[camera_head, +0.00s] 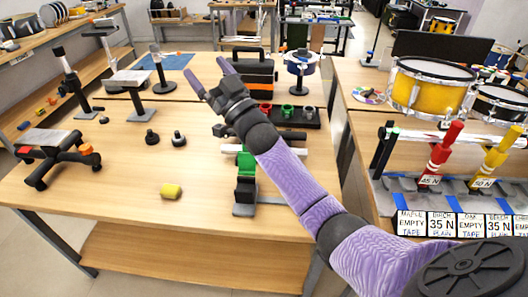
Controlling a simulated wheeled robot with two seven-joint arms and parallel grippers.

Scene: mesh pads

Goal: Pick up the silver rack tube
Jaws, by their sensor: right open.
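A long silver tube (450,136) runs level across the right table, below the yellow drum; it looks like the silver rack tube. Its left end is by a black upright stand (384,150), and the red and yellow handled pieces stand partly in front of it. My right gripper (209,76) is open and empty above the left table. It points up and to the left, well to the left of the tube, with its fingers spread apart. My left gripper is out of view.
A yellow drum (428,88) stands behind the tube. Red (440,150) and yellow (497,150) handled pieces stand above the printed labels (440,224). A gap separates the tables.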

